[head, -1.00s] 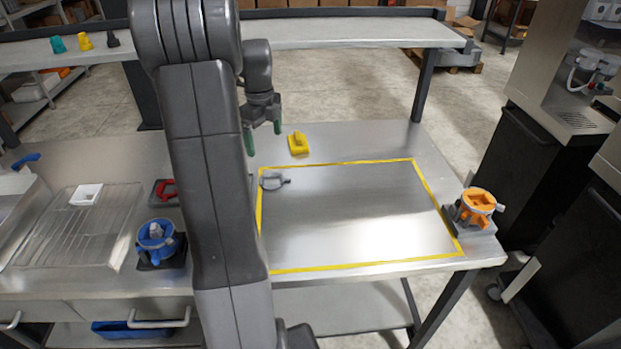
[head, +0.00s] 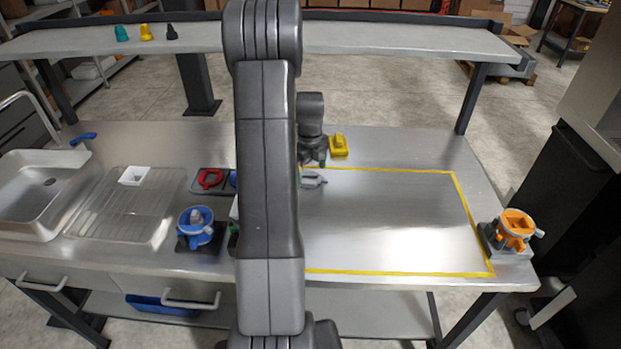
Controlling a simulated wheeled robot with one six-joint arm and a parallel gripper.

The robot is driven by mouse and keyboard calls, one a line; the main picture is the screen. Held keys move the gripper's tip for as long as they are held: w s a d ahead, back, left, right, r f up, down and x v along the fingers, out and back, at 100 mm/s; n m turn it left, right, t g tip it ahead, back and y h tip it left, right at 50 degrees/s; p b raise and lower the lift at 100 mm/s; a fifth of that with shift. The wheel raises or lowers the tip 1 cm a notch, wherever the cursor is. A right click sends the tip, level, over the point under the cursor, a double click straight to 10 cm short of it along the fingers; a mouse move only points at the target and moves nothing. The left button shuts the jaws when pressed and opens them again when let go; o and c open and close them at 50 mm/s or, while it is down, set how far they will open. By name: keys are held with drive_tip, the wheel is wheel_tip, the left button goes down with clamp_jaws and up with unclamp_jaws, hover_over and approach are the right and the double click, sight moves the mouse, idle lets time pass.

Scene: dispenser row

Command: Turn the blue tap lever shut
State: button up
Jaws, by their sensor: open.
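The blue tap lever (head: 83,138) is at the left, behind the sink (head: 40,228) and close to its tap pipe (head: 35,103). It sticks out sideways, tilted a little in the picture. My gripper (head: 312,166) is far to the right of the lever, over the back of the worktop near the yellow-outlined area. It is open, with nothing seen between its fingers, though my arm hides part of it.
A grey part (head: 314,181) and a yellow part (head: 339,146) lie close to my gripper. An orange fixture (head: 515,230) stands right. A raised shelf (head: 400,40) runs behind.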

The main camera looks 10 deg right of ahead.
drive_tip(key=shift+f, duration=0.85)
drive_tip(key=shift+c, duration=0.2)
drive_tip(key=c, duration=1.1)
drive_tip(key=shift+r, duration=0.15)
